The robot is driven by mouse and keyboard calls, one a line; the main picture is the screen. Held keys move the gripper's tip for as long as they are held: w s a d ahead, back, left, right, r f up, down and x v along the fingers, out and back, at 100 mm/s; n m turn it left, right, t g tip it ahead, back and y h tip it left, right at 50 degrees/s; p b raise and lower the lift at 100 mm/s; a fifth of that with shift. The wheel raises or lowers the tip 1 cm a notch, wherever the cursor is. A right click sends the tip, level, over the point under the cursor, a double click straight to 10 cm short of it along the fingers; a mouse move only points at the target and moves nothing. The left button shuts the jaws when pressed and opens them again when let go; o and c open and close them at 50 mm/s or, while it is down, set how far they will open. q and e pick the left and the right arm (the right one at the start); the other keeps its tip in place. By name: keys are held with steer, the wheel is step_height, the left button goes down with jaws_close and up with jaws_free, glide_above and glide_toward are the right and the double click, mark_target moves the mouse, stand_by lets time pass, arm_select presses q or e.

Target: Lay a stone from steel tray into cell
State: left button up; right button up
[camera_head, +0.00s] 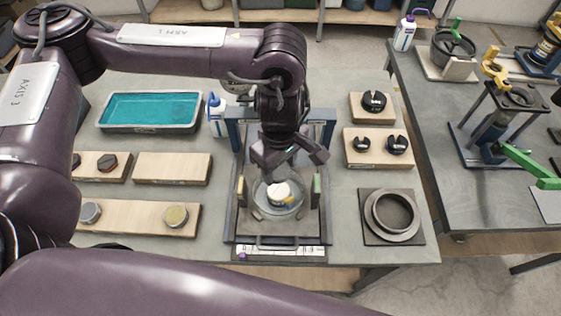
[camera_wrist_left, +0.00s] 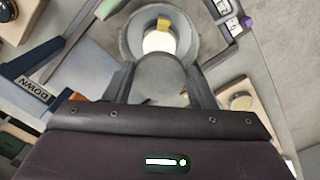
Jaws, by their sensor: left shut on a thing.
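The steel tray (camera_head: 150,127) with teal liquid stands at the back left of the bench. The cell (camera_head: 297,207) is a round, grey-looking ring in the middle of a metal frame, with a white disc and a bit of yellow inside it. In the left wrist view the cell (camera_wrist_left: 128,38) lies just beyond the fingertips. My left gripper (camera_head: 290,160) is above the cell, pointing down. It is shut on a grey, rounded stone (camera_wrist_left: 160,80), seen between the fingers in the wrist view. The stone appears above the cell and apart from it. My right gripper is not in view.
Uprights of the frame (camera_head: 233,135) flank the cell closely. Wooden boards (camera_head: 172,168) with small round parts lie left and right. A grey ring on a plate (camera_head: 372,232) lies at the right. A second bench (camera_head: 440,150) is further right.

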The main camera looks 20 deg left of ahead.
mark_target(281, 192)
arm_select(q)
steer(key=shift+f+b, duration=1.5)
steer(key=shift+f, duration=0.45)
steer(key=shift+w+f+b, duration=0.1)
steer(key=shift+f+b, duration=1.7)
steer(key=shift+f, duration=0.25)
steer(key=shift+d, duration=0.15)
steer(key=shift+f, duration=0.15)
steer(key=o, duration=1.1)
steer(key=shift+r, duration=3.95)
